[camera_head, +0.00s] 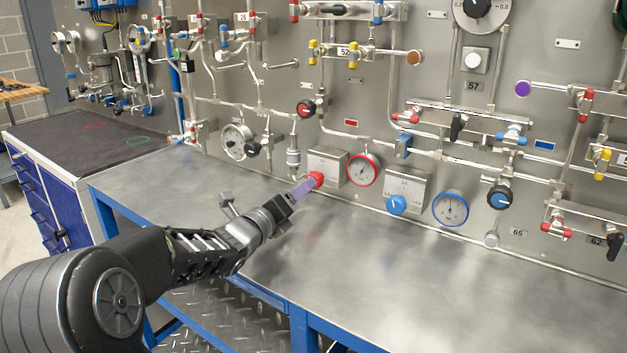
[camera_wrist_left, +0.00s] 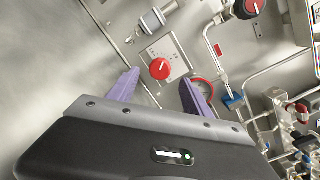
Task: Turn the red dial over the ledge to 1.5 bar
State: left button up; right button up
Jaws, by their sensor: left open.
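The red dial (camera_head: 316,179) sits on a small steel box (camera_head: 328,162) on the panel just over the ledge. In the left wrist view the dial (camera_wrist_left: 160,68) shows a white mark and lies between my fingertips in the picture. The red-rimmed gauge (camera_head: 362,170) is right of the box; I cannot read its needle exactly. In the wrist view my right-hand finger partly covers this gauge (camera_wrist_left: 204,86). My left gripper (camera_head: 303,189), with purple fingers, is open and empty, close to the dial's front; contact cannot be told. My right gripper is not in view.
A blue dial (camera_head: 396,205) and a blue-rimmed gauge (camera_head: 450,208) sit to the right. A red-ringed black knob (camera_head: 306,108) is above, and pipes cross the panel. The steel ledge (camera_head: 390,270) is clear below.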

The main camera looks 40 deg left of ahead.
pick_arm(q)
jog(key=w, duration=0.2)
jog(key=w+p, duration=0.1)
jog(key=w, duration=0.2)
jog(key=w+a, duration=0.1)
jog(key=w, duration=0.1)
jog(key=shift+w, duration=0.2)
jog(key=shift+d, duration=0.1)
jog(key=shift+c, duration=0.5)
grip_shut()
